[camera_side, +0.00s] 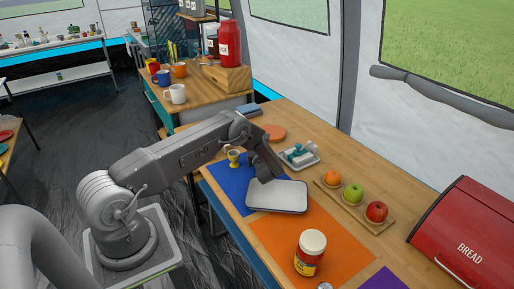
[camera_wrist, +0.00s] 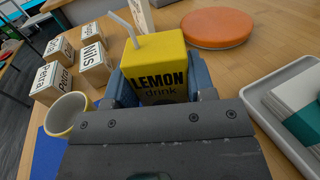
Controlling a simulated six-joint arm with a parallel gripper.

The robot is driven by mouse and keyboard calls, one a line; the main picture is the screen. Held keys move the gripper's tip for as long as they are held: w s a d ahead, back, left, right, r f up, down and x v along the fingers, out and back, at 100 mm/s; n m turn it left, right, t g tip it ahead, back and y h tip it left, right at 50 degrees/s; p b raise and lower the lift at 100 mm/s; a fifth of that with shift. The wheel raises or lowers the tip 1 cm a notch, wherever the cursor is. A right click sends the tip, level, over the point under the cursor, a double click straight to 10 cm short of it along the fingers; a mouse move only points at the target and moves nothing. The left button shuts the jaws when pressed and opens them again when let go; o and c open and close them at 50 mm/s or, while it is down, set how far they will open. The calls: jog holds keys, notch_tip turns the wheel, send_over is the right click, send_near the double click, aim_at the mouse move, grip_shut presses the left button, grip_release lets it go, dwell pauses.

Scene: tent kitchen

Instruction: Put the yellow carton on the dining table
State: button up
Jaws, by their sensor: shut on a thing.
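The yellow carton (camera_wrist: 158,70), marked "LEMON drink" with a pale bent straw, stands between my gripper's jaws in the wrist view. My gripper (camera_wrist: 158,92) is shut on it, with a blue-grey jaw at each side. In the side view my gripper (camera_side: 267,168) is low over the wooden dining table (camera_side: 325,160), by the blue mat. The carton is hidden there. I cannot tell whether its base touches the table.
An orange disc (camera_wrist: 218,27) lies beyond.

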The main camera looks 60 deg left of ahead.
jog(key=shift+f, duration=0.1)
jog(key=o, duration=0.9)
jog(key=shift+o, duration=0.2)
